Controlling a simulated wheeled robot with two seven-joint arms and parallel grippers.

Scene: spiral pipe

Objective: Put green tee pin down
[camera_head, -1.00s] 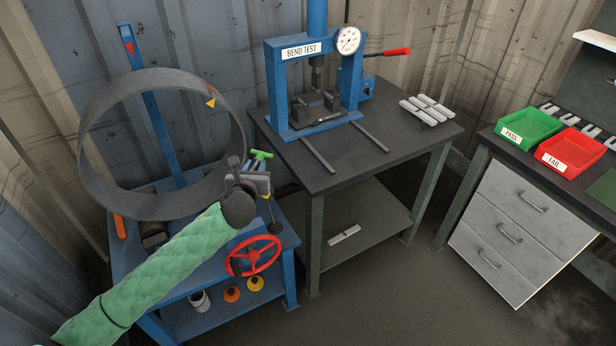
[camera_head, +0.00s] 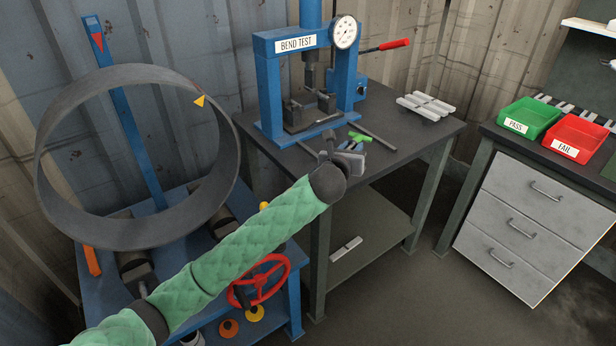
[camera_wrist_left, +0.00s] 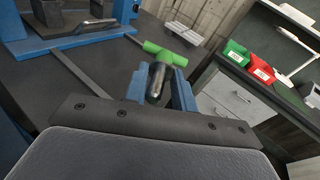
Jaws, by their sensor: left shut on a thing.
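The green tee pin (camera_head: 360,137) is held in my left gripper (camera_head: 353,147), whose jaws are shut on it. In the left wrist view the green crossbar of the tee pin (camera_wrist_left: 166,54) stands out beyond the blue fingers (camera_wrist_left: 160,88), with a dark metal shaft between them. The gripper is over the front part of the dark bench top (camera_head: 400,152), in front of the bend test press. I cannot tell how high the pin is above the bench. My right gripper is not in view.
The blue bend test press (camera_head: 268,95) stands at the back of the bench, with bars reaching forward. Several grey metal pieces (camera_head: 425,105) lie at the bench's right. The large pipe ring (camera_head: 70,130) stands left. Green (camera_head: 530,116) and red (camera_head: 578,138) trays sit on the right cabinet.

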